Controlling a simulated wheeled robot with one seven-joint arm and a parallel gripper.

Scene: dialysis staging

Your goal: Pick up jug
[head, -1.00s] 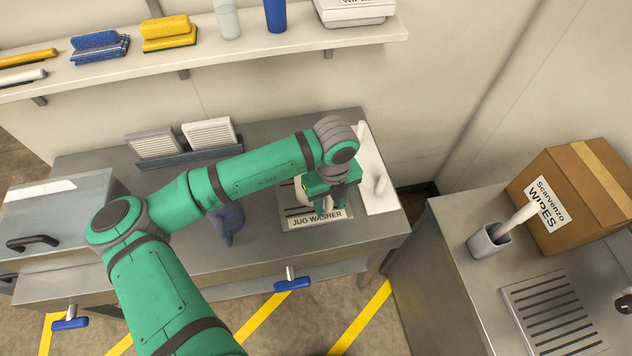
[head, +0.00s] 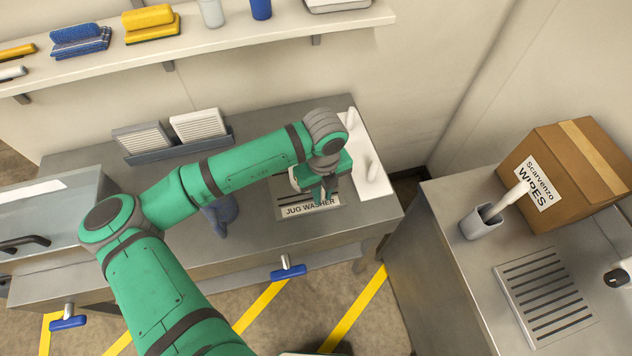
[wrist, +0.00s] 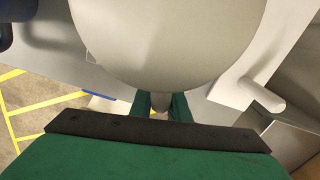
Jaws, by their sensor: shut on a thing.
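The jug (wrist: 165,40) fills the top middle of the wrist view as a large, smooth, pale round body. My gripper (wrist: 162,103) is shut on a narrow pale part at the jug's near side, which looks like its handle. There the arm and gripper hide most of the jug, and only a pale sliver shows. I cannot tell whether the jug touches the plate.
A white board with pegs (head: 372,178) stands close right of my gripper. A blue cloth (head: 221,214) lies to the left, near a rack with white panels (head: 197,126). A shelf (head: 225,38) runs above. A second counter (head: 450,205) holds a wipes box (head: 575,200) and a grey cup (head: 481,224).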

